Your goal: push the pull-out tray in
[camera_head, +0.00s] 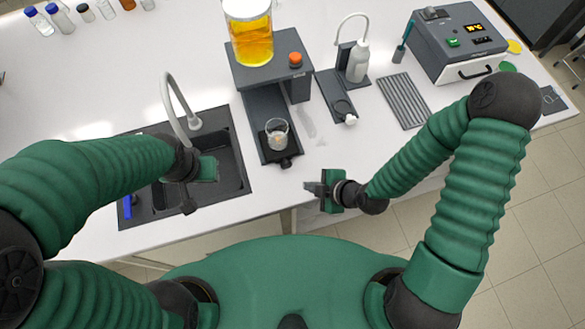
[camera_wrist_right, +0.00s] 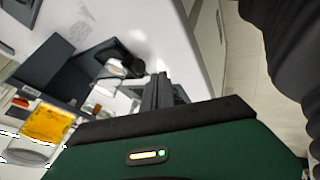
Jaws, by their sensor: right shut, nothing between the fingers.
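The dark pull-out tray (camera_head: 262,140) sticks out toward me from under the dark stand (camera_head: 262,72). A small glass beaker (camera_head: 277,134) stands on it, and a black knob (camera_head: 286,163) sits at its front end. My right gripper (camera_head: 308,187) is shut and empty, just right of and nearer to me than the knob, apart from it. In the wrist view its shut fingers (camera_wrist_right: 160,92) are beside the beaker and tray end. My left gripper (camera_head: 187,205) hangs over the sink; its fingers are too unclear to judge.
A vessel of yellow liquid (camera_head: 250,38) stands on the stand, near an orange knob (camera_head: 295,59). The sink (camera_head: 225,160) lies left. A wash bottle (camera_head: 358,62), a ribbed dark plate (camera_head: 404,100) and a grey device (camera_head: 455,45) are right.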

